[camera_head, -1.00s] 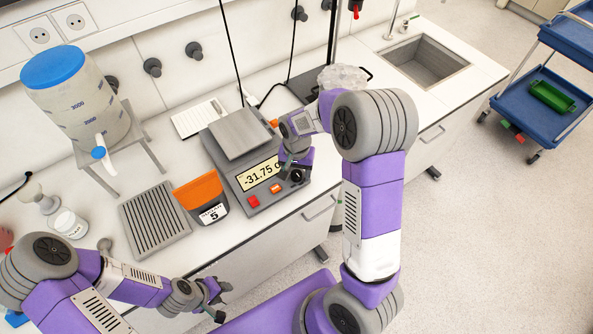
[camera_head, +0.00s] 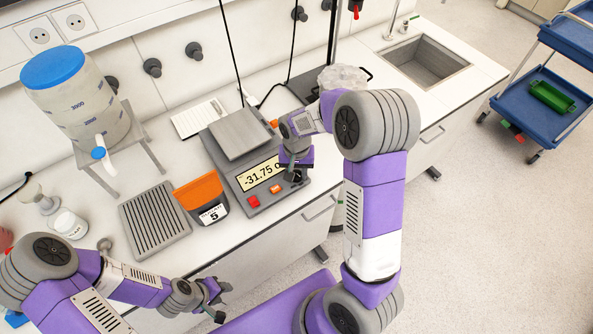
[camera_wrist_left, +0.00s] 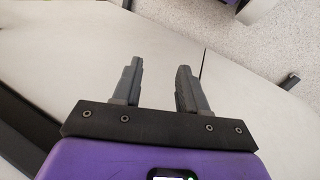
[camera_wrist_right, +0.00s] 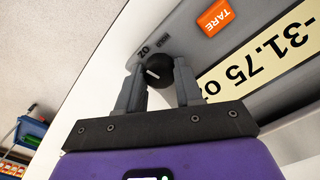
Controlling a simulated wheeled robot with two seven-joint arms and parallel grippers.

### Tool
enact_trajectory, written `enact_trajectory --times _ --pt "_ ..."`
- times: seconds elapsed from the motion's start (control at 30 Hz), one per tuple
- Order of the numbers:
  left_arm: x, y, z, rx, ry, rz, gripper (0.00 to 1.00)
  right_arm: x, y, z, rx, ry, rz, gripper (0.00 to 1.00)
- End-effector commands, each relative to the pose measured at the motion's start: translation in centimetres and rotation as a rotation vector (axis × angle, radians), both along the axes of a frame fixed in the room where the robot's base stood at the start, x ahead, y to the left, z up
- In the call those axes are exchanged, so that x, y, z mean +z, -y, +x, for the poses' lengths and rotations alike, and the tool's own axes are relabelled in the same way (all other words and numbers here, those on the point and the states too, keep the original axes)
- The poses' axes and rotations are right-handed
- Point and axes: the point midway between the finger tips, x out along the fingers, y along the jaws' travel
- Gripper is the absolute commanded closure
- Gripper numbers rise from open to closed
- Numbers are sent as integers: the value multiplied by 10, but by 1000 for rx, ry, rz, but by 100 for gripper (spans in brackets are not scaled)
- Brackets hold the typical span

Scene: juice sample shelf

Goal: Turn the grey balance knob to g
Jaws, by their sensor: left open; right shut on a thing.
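The grey balance (camera_head: 243,188) stands on the bench, its display (camera_head: 260,174) reading -31.75 with a unit that looks like oz. Its small knob (camera_wrist_right: 156,73) looks black with a white pointer mark in the right wrist view. My right gripper (camera_wrist_right: 159,80) is shut on the knob, one finger on each side. In the head view this gripper (camera_head: 294,172) hides most of the knob. My left gripper (camera_head: 220,300) is open and empty in front of the bench; its parted fingers (camera_wrist_left: 160,75) show in the left wrist view.
An orange-topped container (camera_head: 202,194) labelled 5 stands left of the balance, beside a ribbed grey tray (camera_head: 154,220). An orange TARE button (camera_wrist_right: 217,17) lies near the knob. A large blue-lidded vessel (camera_head: 75,100) stands at the back left.

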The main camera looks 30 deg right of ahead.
Motion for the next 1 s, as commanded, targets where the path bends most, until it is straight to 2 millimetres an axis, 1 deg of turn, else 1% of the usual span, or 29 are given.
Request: enact_trajectory --times 0.3,0.6,0.8,1.0 --pt "0 0 0 0 0 0 57 0 0 0 270 1 0 95" --pt "0 0 0 0 0 0 57 1 0 0 490 1 0 95" --pt "1 0 0 0 0 0 57 1 0 0 582 1 0 95" --pt "1 0 0 0 0 0 57 1 0 0 629 1 0 95"
